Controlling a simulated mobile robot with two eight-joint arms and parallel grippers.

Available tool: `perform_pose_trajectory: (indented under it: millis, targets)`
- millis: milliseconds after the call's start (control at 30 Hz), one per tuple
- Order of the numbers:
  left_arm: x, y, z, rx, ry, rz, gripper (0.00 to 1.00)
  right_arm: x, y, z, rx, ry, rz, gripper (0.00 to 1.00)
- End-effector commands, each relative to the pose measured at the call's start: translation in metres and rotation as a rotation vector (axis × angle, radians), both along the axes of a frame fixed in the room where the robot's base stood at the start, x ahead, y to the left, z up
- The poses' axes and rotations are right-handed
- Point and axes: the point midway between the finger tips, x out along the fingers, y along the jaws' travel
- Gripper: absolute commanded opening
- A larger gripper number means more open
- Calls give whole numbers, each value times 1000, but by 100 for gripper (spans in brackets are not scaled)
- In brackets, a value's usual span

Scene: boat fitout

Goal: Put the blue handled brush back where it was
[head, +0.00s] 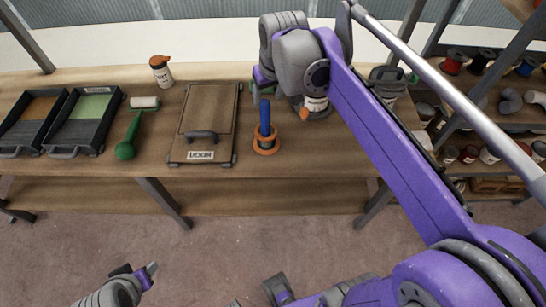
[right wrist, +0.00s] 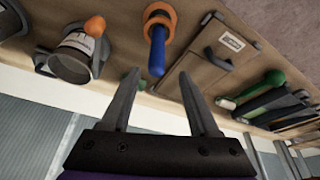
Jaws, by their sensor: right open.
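A blue handle (head: 265,112) stands upright in an orange ringed piece (head: 266,144) on the workbench; whatever lies below the handle is hidden. In the right wrist view the blue handle (right wrist: 157,52) rises from the orange ring (right wrist: 160,20), its free end lined up with the gap between my fingers. My right gripper (head: 262,88) is above and behind the handle in the head view, partly hidden by its own wrist. In the right wrist view my right gripper (right wrist: 158,76) is open and empty. My left gripper (head: 148,270) is low at the lower left, away from the bench; its jaws are unclear.
A flat wooden case (head: 208,108) lies left of the handle. A green-handled roller (head: 126,148), an orange-capped bottle (head: 163,74) and dark trays (head: 70,133) are farther left. A grey container (right wrist: 70,65) stands close by on the other side. A shelf rack (head: 500,100) stands at right.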

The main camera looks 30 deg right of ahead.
Motion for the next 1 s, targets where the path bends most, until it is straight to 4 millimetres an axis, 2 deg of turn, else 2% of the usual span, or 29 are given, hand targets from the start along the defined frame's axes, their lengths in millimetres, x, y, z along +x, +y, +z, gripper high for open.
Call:
perform_pose_trajectory:
  millis: [167, 300, 400, 500, 633, 1000]
  targets:
    - [0, 0, 0, 0, 0, 0, 51, -58, 40, -43, -5, -36, 53, 61]
    - [0, 0, 0, 0, 0, 0, 51, -115, 68, -93, -8, -74, 101, 61]
    - [0, 0, 0, 0, 0, 0, 51, -148, 82, -124, -8, -96, 126, 61]
    - [0, 0, 0, 0, 0, 0, 51, -170, 89, -146, -9, -111, 144, 61]
    - [0, 0, 0, 0, 0, 0, 51, -181, 92, -158, -8, -119, 151, 61]
    - [0, 0, 0, 0, 0, 0, 51, -181, 92, -158, -8, -119, 151, 61]
